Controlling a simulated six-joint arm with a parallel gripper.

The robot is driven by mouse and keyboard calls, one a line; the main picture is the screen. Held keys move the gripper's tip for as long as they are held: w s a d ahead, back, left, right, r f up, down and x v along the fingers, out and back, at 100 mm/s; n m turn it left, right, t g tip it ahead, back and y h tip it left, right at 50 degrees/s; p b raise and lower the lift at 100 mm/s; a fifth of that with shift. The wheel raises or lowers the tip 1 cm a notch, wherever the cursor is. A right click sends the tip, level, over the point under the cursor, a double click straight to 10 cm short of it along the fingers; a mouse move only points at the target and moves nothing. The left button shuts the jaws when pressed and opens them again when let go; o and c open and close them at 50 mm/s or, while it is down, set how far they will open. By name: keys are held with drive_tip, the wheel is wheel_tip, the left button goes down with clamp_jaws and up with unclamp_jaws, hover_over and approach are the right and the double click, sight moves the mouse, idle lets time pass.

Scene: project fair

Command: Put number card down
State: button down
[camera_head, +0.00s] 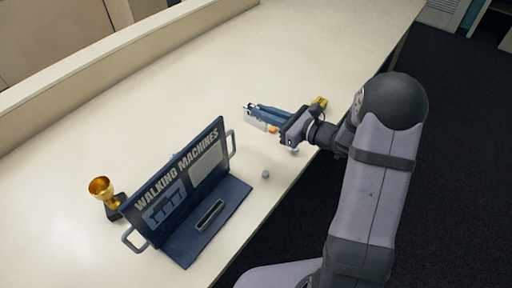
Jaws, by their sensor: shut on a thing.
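My gripper (257,112) is over the far right part of the table, its fingers pointing left. It is shut on a small white card with an orange end, the number card (256,124), which shows along the near side of the fingers. Most of the card is hidden by the fingers, and its number cannot be read. I cannot tell whether the card touches the table.
A dark blue "WALKING MACHINES" display board (185,185) with side handles stands on the cream table (200,85). A gold trophy cup (102,187) is behind its left end. A small grey ball (265,174) and a yellow object (320,101) lie near the right edge.

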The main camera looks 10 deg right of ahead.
drive_tip(key=shift+f+p, duration=1.35)
drive_tip(key=shift+f, duration=3.65)
drive_tip(key=shift+f, duration=0.2)
drive_tip(key=c, duration=1.8)
unclamp_jaws()
drive_tip(key=shift+r, duration=0.2)
